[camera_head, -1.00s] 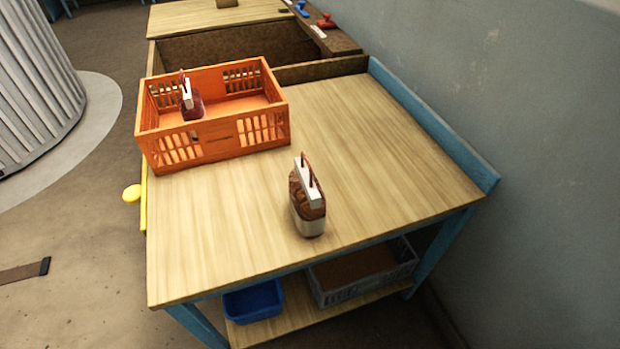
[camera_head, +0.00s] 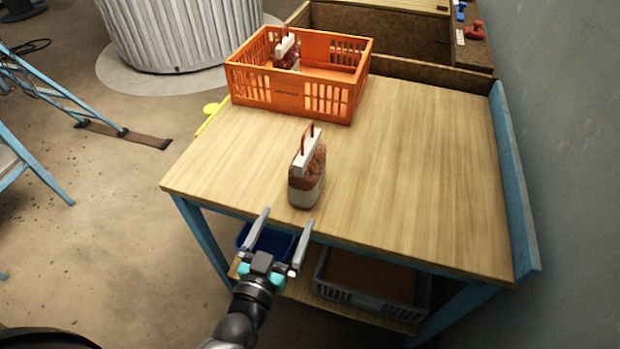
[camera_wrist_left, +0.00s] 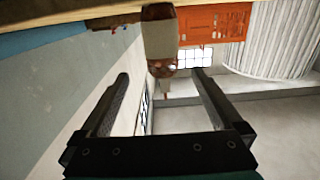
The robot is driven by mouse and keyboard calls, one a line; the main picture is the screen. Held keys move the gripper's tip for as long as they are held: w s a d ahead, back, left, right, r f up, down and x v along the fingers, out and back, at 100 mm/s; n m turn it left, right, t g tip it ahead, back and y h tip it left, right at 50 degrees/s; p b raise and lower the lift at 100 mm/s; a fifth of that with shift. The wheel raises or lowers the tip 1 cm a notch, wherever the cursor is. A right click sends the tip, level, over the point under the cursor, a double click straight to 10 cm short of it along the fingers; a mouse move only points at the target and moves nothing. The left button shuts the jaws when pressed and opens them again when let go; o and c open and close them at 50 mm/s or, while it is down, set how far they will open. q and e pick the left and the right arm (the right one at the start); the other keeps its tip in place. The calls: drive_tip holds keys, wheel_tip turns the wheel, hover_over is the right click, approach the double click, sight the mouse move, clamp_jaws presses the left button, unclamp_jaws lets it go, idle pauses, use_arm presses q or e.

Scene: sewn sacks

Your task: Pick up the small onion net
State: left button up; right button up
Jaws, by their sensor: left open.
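A small net sack (camera_head: 307,180) with brown-orange contents, a pale lower band, a white header strip and a brown loop handle stands upright near the table's front edge. It shows in the left wrist view (camera_wrist_left: 160,42), beyond the fingers and between their lines. A second, dark red net (camera_head: 287,58) with a white strip is inside the orange crate (camera_head: 290,97); I cannot tell which net is the smaller. My left gripper (camera_head: 287,217) is open and empty, in front of the table edge, apart from the nearer net. My right gripper is not in view.
The wooden table (camera_head: 420,170) has clear room right of the net and a raised blue edge (camera_head: 515,180) along the wall. A blue bin (camera_head: 265,242) and a grey crate (camera_head: 372,290) sit on the shelf below. A brown box stands behind.

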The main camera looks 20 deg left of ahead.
sight(299, 188)
use_arm(q)
drive_tip(key=w+b, duration=0.1)
drive_tip(key=w, duration=0.8)
drive_tip(key=shift+r, duration=0.1)
drive_tip(key=shift+w+b, duration=0.3)
drive_tip(key=shift+w, duration=0.45)
drive_tip(key=w, duration=0.2)
drive_tip(key=w+b, duration=0.1)
drive_tip(key=w, duration=0.1)
drive_tip(key=shift+w+d, duration=0.2)
drive_tip(key=shift+w, duration=0.2)
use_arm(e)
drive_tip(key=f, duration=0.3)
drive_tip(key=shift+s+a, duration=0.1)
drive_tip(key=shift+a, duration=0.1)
use_arm(q)
clamp_jaws()
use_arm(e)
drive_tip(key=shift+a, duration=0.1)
